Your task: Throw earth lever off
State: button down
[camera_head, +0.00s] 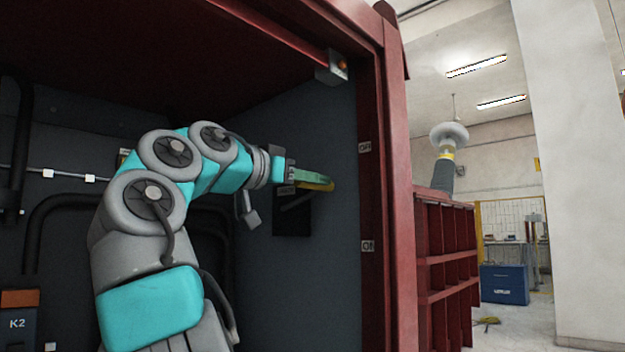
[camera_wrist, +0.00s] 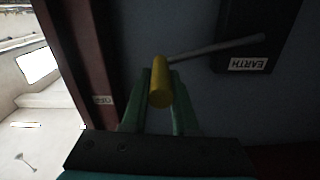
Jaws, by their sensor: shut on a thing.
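The earth lever shows in the wrist view as a yellow handle (camera_wrist: 160,88) on a grey rod (camera_wrist: 215,47) that runs to a dark box labelled EARTH (camera_wrist: 248,64). My gripper (camera_wrist: 160,100) has its green fingers on both sides of the yellow handle and is shut on it. In the head view my gripper (camera_head: 312,178) reaches to the right wall inside the red cabinet, with the yellow handle (camera_head: 322,186) at its fingertips. The handle is nearer the height of the OFF label (camera_head: 364,147) than the ON label (camera_head: 367,246). My arm hides part of the cabinet's inside.
The red cabinet frame (camera_head: 390,200) stands close to the right of my gripper. A K2 unit (camera_head: 18,325) is at the lower left.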

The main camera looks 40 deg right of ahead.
jog(key=shift+w+f, duration=0.1)
jog(key=shift+w, duration=0.15)
jog(key=c, duration=0.9)
grip_release()
jog(key=shift+w, duration=0.1)
jog(key=shift+c, duration=0.2)
jog(key=shift+o, duration=1.3)
jog(key=a, duration=0.7)
jog(key=shift+s+a, duration=0.4)
